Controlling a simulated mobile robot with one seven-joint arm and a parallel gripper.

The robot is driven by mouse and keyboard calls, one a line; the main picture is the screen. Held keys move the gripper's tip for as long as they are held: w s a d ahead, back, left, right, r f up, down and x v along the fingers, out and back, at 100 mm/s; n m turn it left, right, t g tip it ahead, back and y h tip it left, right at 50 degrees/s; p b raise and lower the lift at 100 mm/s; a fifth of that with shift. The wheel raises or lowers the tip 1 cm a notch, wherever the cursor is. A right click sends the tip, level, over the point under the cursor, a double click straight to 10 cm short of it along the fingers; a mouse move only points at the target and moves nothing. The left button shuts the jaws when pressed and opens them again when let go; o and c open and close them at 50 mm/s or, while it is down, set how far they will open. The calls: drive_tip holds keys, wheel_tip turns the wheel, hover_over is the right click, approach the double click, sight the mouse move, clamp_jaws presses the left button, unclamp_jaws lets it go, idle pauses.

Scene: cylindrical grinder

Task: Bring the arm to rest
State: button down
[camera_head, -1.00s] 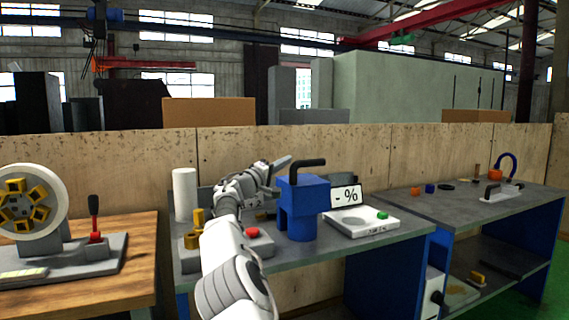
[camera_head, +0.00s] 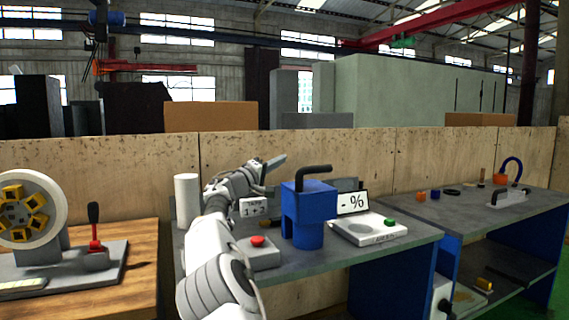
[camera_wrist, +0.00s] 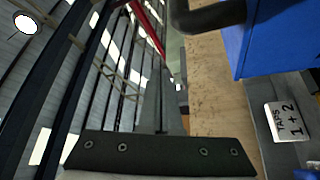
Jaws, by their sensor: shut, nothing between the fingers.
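My arm reaches up from the bottom of the head view over the left part of the grey middle bench (camera_head: 372,262). My gripper (camera_head: 277,161) is raised above the bench, just left of the blue machine (camera_head: 308,212) with its black bent handle (camera_head: 314,170). The gripper is shut and empty. In the wrist view the closed fingers (camera_wrist: 162,110) point up toward the roof, and the blue machine (camera_wrist: 270,40) shows at the right, apart from the fingers. The arm hides part of the bench's left side.
A white cylinder (camera_head: 187,200), a red-button box (camera_head: 259,250), a small sign (camera_head: 253,207), a "- %" sign (camera_head: 353,203) and a white device with a green button (camera_head: 368,230) stand on the bench. A wooden table (camera_head: 140,262) with a wheel machine (camera_head: 28,212) is left. Wooden panels (camera_head: 350,152) close the back.

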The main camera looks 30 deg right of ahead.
drive_tip(key=w+f+v, duration=0.1)
drive_tip(key=v, duration=0.6)
drive_tip(key=shift+s+a+f, duration=0.15)
drive_tip(key=shift+a+f, duration=0.1)
drive_tip(key=s+d+f+m+g+y, duration=0.2)
drive_tip(key=s+d+f+y, duration=0.2)
drive_tip(key=s, duration=0.5)
drive_tip(key=s+d+f+m+g+y, duration=0.2)
drive_tip(key=s+d+f+g+y, duration=0.15)
drive_tip(key=s, duration=0.45)
drive_tip(key=s+a+f+n+t+y, duration=0.1)
drive_tip(key=s+a+f+y, duration=0.3)
drive_tip(key=s+a, duration=0.55)
drive_tip(key=s+a+f+n+t+y, duration=0.1)
drive_tip(key=s+a+f+y, duration=0.2)
drive_tip(key=s+a, duration=0.65)
drive_tip(key=s+a+f+n+t+y, duration=0.15)
drive_tip(key=s+a+f+y, duration=0.25)
drive_tip(key=s+a, duration=0.55)
wheel_tip(320, 180, up, 23)
drive_tip(key=s+d+p, duration=0.2)
drive_tip(key=p, duration=2.1)
drive_tip(key=shift+s+d+g, duration=0.15)
drive_tip(key=shift+s+g, duration=0.2)
drive_tip(key=shift+g, duration=0.05)
